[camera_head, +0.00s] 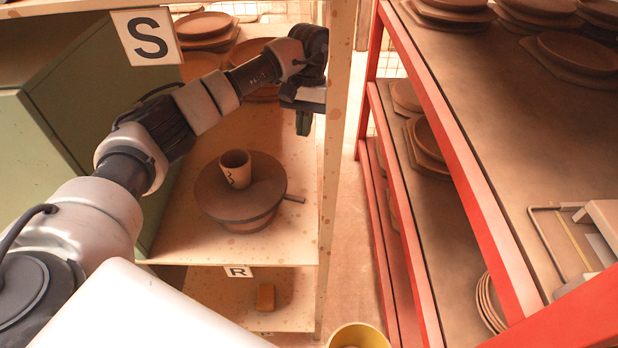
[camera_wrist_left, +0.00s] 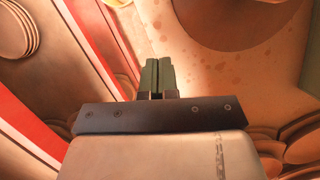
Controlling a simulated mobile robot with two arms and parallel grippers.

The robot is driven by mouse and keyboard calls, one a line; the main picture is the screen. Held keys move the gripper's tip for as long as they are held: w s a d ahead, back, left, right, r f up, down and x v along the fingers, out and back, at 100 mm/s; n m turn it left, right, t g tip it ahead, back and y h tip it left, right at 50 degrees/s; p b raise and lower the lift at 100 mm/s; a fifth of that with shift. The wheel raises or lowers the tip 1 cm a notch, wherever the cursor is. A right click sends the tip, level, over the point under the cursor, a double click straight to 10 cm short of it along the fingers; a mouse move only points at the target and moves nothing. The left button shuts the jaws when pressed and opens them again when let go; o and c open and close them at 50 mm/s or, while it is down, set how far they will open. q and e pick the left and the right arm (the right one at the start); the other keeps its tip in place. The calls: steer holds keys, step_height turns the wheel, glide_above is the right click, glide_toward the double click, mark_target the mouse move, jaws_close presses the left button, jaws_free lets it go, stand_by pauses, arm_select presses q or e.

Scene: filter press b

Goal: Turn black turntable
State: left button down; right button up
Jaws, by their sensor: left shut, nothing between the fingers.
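The black turntable (camera_head: 266,185) is a dark round disc on a base, standing on the pale middle shelf. A cup (camera_head: 238,172) with a dark zigzag mark stands upright on it. A short grey bar (camera_head: 293,199) sticks out at its right side. My left gripper (camera_head: 304,130) is shut and empty, behind and to the right of the turntable, near the shelf's right upright and apart from the disc. My right gripper is not in view.
A green cabinet (camera_head: 80,125) stands left of the shelf. The pale upright post (camera_head: 334,150) closes its right side. A red-framed rack (camera_head: 455,150) with clay plates stands at the right. A small brown block (camera_head: 266,297) lies on the lower shelf. A yellow container (camera_head: 358,336) is at the bottom.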

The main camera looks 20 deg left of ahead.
arm_select(q)
steer(key=s+d+f+p, duration=0.1)
steer(key=s+f+p, duration=0.5)
steer(key=f, duration=0.4)
steer(key=shift+s+f+p, duration=0.15)
steer(key=shift+s+p, duration=0.25)
steer(key=shift+m, duration=0.3)
